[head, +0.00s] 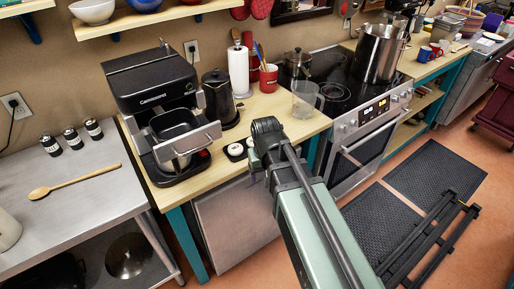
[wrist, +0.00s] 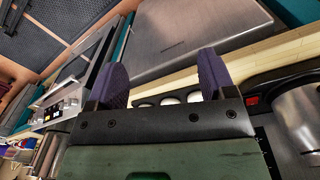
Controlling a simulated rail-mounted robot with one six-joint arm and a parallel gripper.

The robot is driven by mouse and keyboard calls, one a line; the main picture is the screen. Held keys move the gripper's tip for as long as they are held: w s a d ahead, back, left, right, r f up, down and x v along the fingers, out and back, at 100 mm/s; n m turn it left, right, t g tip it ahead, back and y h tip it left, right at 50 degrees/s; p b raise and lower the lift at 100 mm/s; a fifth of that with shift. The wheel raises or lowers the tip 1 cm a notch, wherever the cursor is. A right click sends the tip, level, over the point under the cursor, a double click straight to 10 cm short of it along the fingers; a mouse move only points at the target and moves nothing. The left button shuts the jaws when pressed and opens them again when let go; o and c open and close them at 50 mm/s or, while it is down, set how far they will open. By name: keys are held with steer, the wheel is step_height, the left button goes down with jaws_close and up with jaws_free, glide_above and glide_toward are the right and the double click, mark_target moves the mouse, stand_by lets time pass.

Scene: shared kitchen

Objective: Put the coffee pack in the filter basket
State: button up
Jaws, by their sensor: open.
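The black coffee machine (head: 150,85) stands on the wooden counter at the left. Its filter basket (head: 172,124) appears as a dark round cup at the front, inside a metal frame with a handle. White round packs (head: 237,150), probably the coffee packs, sit in a dark holder to the right of the machine. They also show in the wrist view (wrist: 170,99), beyond and between my fingers. My gripper (wrist: 161,78) is open, with two purple fingers apart and nothing held. In the head view my gripper (head: 263,150) is just right of the packs, its fingers largely hidden.
A glass jug (head: 306,100) stands right of my gripper, near the stove (head: 345,95). A black kettle (head: 219,98), a paper towel roll (head: 239,70) and a red mug (head: 268,78) stand behind. A wooden spoon (head: 75,181) lies on the steel table at left.

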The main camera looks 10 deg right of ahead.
mark_target(251, 144)
steer(key=w+a+m+t+h, duration=0.15)
steer(key=w+m+t, duration=0.4)
steer(key=w, duration=1.65)
steer(key=shift+m+g+h, duration=0.25)
steer(key=shift+m+g, duration=0.3)
steer(key=shift+g, duration=0.4)
steer(key=b+x, duration=0.5)
steer(key=shift+d+f+b, duration=0.1)
steer(key=shift+d+b, duration=0.05)
steer(key=shift+b, duration=0.2)
steer(key=b+x, duration=0.4)
steer(key=x, duration=0.1)
steer(key=shift+w+d+b, duration=0.1)
steer(key=shift+d+b, duration=0.2)
steer(key=shift+r, duration=0.25)
steer(key=c, duration=0.7)
